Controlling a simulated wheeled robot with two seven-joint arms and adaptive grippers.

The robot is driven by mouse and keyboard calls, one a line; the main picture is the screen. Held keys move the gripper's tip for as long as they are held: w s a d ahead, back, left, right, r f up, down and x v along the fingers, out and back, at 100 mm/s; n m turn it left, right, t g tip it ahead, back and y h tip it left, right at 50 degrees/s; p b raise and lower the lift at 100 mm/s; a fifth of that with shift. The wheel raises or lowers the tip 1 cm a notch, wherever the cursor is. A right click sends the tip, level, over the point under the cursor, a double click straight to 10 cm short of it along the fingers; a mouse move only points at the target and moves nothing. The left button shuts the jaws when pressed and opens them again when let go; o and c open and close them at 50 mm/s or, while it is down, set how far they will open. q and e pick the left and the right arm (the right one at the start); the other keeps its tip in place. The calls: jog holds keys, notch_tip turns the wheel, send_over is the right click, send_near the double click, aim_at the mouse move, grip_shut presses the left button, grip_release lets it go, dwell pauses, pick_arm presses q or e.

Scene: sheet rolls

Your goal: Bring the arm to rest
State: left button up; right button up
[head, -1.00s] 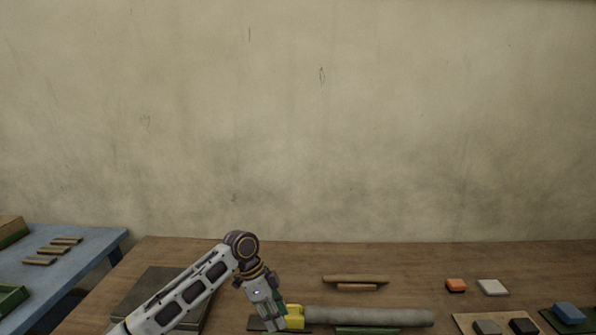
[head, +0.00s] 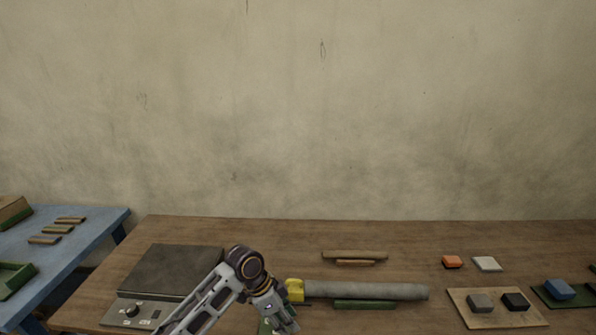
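My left arm (head: 245,268) comes in from the lower left. Its gripper (head: 280,322) is at the bottom edge, in front of the near-left end of a grey roll, and partly cut off. I cannot tell whether its fingers are open or shut. The grey roll (head: 365,291) lies across the wooden table with a yellow piece (head: 294,290) at its left end. The gripper appears apart from the yellow piece. My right gripper is not in view.
A dark flat plate device with a knob (head: 172,268) is at the left of the table. A green strip (head: 365,304) and brown strips (head: 355,256) lie near the roll. Coloured blocks sit on a tan board (head: 493,318) and a green board at right. A blue table (head: 75,260) stands at left.

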pick_arm(q)
jog(key=s+a+f+n+t+y, duration=0.3)
jog(key=s+a+n+t+y, duration=0.15)
jog(key=s+a+n, duration=1.1)
jog(key=s+a+f+m+g, duration=0.1)
jog(key=a+f, duration=0.1)
jog(key=f, duration=1.4)
jog(key=s+a+f+m, duration=0.1)
jog(key=s+a+f, duration=0.1)
jog(key=f, duration=1.5)
jog(key=s+a+f+g, duration=0.1)
jog(key=s+f, duration=0.9)
jog(key=s, duration=0.1)
jog(key=s+a+f, duration=0.2)
jog(key=s+f, duration=0.8)
jog(key=s, duration=0.1)
jog(key=shift+s+a+f+g, duration=0.15)
jog(key=shift+s+a+g, duration=0.1)
jog(key=shift+a+g, duration=0.1)
jog(key=shift+m+y, duration=0.25)
